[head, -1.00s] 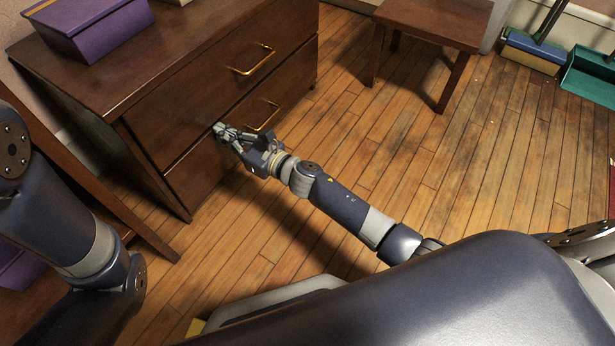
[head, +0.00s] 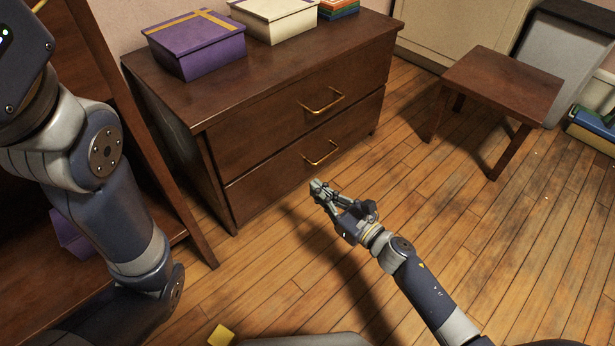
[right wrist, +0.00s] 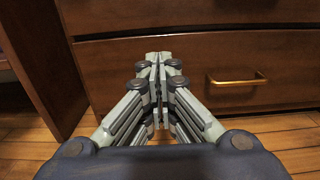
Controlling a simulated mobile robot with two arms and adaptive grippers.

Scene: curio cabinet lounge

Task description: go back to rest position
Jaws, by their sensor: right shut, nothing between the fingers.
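My right gripper (head: 318,187) is shut and empty in the head view. It hangs over the wooden floor, in front of the brown dresser (head: 215,165) and apart from it. In the right wrist view its closed fingertips (right wrist: 158,58) point at the dresser's drawer fronts, to the left of the lower brass handle (right wrist: 236,79). Both dresser drawers look closed. My left arm comes in at the left edge of the head view, bent, but its gripper is outside the picture.
A purple box (head: 195,45), a cream box (head: 275,18) and a multicoloured stack (head: 338,8) stand on the dresser. A small wooden table (head: 503,82) stands to the right. A yellow block (head: 221,336) lies on the floor near my base. Open floor lies between.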

